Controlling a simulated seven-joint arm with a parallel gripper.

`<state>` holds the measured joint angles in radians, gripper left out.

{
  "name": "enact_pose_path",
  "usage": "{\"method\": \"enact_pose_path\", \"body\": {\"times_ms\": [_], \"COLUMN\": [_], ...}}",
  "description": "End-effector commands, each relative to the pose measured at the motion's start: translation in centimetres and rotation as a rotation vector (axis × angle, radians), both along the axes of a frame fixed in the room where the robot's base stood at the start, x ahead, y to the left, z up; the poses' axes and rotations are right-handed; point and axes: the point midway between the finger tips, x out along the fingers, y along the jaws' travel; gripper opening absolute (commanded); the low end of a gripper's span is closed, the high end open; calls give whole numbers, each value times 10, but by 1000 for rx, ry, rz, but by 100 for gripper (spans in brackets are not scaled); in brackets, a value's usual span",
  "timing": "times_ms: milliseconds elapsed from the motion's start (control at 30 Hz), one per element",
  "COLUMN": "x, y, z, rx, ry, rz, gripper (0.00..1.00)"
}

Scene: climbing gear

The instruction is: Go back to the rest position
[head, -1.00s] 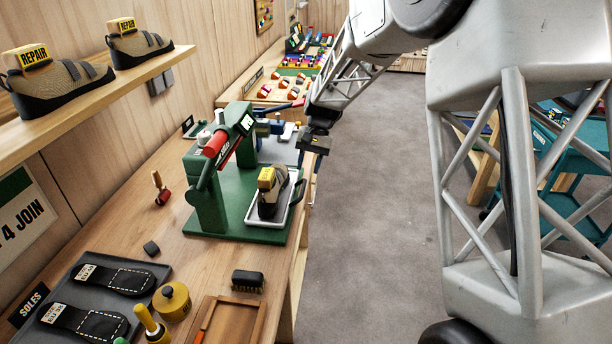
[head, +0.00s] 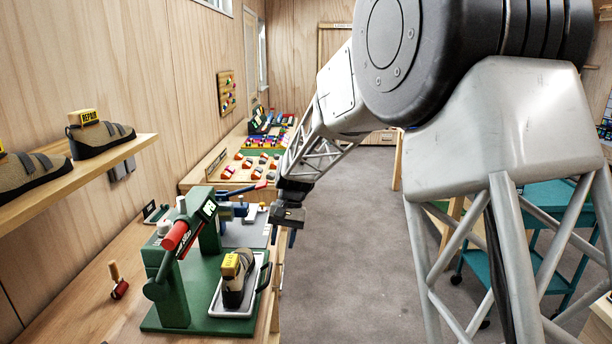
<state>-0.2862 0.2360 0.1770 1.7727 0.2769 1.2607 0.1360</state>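My gripper (head: 287,222) hangs at the end of my arm, over the right edge of the workbench, just beyond and to the right of the green press. Its fingers are small and dark here, and I cannot tell whether they are open or shut. Nothing is visibly held in it. The green press (head: 172,285) with a red-gripped lever (head: 175,235) stands on the bench. A shoe (head: 236,291) with a yellow repair tag (head: 231,265) sits in a metal tray (head: 218,309) on the press base, apart from my gripper.
A wall shelf (head: 146,141) at left carries tagged shoes (head: 98,138). A red-ended roller tool (head: 119,288) is on the workbench (head: 75,282). A farther bench (head: 194,178) holds climbing holds. A teal cart (head: 546,245) stands at right. Grey floor (head: 355,235) is clear between.

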Motion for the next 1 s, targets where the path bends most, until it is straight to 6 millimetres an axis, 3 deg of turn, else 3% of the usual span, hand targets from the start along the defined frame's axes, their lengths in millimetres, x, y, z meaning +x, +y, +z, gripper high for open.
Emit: {"method": "enact_pose_path", "body": {"times_ms": [500, 1000], "x": [-81, -173], "y": [-82, -150], "z": [63, 99], "rx": [-24, -59], "ry": [-138, -271], "rz": [-21, -38], "gripper": [39, 39]}}
